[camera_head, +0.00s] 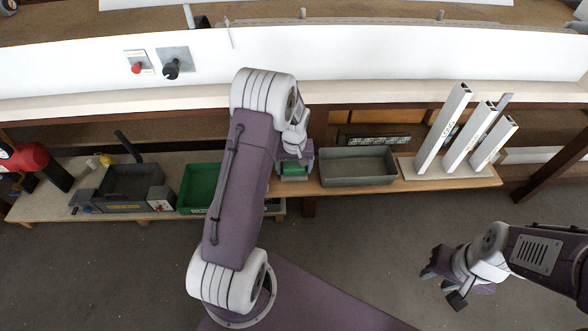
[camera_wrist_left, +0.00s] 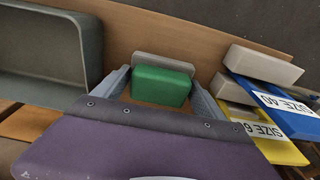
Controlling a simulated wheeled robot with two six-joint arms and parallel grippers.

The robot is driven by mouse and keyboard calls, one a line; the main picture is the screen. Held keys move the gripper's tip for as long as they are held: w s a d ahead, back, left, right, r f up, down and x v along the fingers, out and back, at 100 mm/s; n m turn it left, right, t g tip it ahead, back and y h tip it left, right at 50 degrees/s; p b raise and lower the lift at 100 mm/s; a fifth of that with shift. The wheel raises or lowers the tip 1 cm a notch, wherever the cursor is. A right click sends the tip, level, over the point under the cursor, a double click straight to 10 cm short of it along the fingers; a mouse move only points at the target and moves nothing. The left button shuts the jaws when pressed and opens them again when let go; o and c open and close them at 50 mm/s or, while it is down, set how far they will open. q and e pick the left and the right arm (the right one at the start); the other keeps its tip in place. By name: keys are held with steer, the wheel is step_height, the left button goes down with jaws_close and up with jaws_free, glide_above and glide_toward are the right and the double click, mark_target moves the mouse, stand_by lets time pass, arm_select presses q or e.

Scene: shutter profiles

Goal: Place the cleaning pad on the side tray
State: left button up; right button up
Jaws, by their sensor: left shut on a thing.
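The cleaning pad, a green block with a grey backing, shows between my left fingers in the left wrist view (camera_wrist_left: 162,84). My left gripper (camera_head: 294,168) is shut on it, over the wooden bench just left of the grey tray. In the head view only a bit of green (camera_head: 295,178) shows below the gripper. I cannot tell whether the pad touches the bench. The shallow grey tray (camera_head: 358,180), seemingly the side tray, looks empty; it also shows at the upper left of the left wrist view (camera_wrist_left: 45,70). My right gripper (camera_head: 444,284) is open and empty, above the floor at lower right.
White upright profiles (camera_head: 443,130) stand right of the grey tray. A white ledge overhangs behind.

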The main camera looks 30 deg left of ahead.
mark_target(294, 169)
arm_select(q)
steer(key=shift+r, duration=0.1)
steer(key=o, duration=1.3)
step_height(294, 169, up, 12)
steer(key=s+p, duration=0.1)
steer(key=p, duration=0.2)
steer(key=s+d+m, duration=0.2)
steer(key=s+d, duration=0.1)
steer(key=s, duration=0.2)
steer(key=s+d+m, duration=0.2)
steer(key=s+d, duration=0.2)
steer(key=s, duration=0.2)
steer(key=s+d+m+h, duration=0.1)
steer(key=s+d+m, duration=0.1)
steer(key=s+d, duration=0.2)
steer(key=shift+s+r, duration=0.2)
steer(key=shift+s, duration=0.95)
